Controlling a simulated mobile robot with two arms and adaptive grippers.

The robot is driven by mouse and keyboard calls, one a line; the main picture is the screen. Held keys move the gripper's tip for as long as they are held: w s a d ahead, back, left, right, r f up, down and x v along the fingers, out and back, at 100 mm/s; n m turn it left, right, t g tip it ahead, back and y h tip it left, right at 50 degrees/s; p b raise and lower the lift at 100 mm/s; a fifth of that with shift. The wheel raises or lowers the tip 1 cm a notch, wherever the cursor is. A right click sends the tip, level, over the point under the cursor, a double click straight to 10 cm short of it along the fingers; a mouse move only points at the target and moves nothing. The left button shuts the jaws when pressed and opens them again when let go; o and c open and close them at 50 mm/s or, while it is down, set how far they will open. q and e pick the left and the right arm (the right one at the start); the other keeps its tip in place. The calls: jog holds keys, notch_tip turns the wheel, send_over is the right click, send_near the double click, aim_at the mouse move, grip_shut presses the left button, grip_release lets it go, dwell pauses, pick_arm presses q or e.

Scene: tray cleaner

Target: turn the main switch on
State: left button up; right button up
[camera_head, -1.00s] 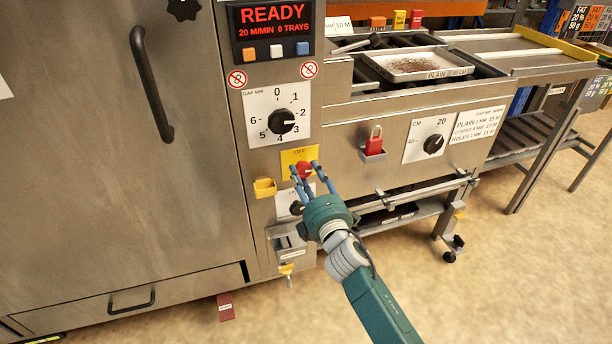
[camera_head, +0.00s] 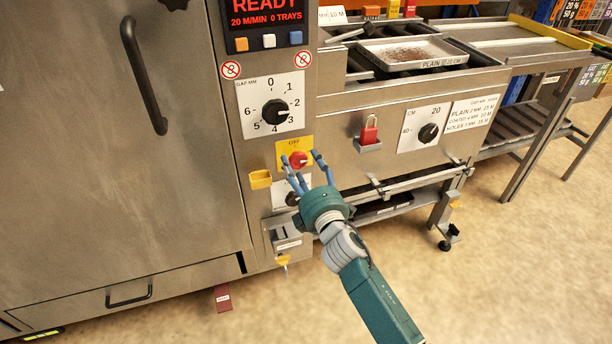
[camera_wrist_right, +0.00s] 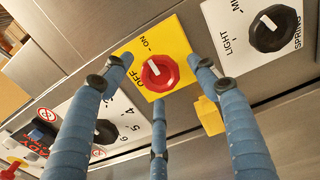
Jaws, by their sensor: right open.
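The main switch (camera_head: 298,160) is a red round knob on a yellow plate (camera_head: 281,149) with OFF printed at its top. In the right wrist view the red knob (camera_wrist_right: 160,73) carries a white pointer line, and the plate (camera_wrist_right: 181,46) shows OFF and ON. My right gripper (camera_head: 300,156) is open in front of the switch, with two blue fingers spread to either side of the knob. The third finger lies below the knob in the wrist view. The fingers hold nothing; whether any fingertip touches the plate I cannot tell. My left gripper is not in view.
A yellow holder (camera_head: 260,180) sticks out left of the switch. The gap dial (camera_head: 277,112) is above it, and another dial (camera_wrist_right: 273,28) is beside it in the wrist view. A red padlock (camera_head: 369,132) sits to the right. The floor at lower right is clear.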

jog(key=v, duration=1.1)
jog(key=shift+s, duration=0.35)
jog(key=shift+d+f, duration=0.1)
jog(key=shift+d, duration=0.05)
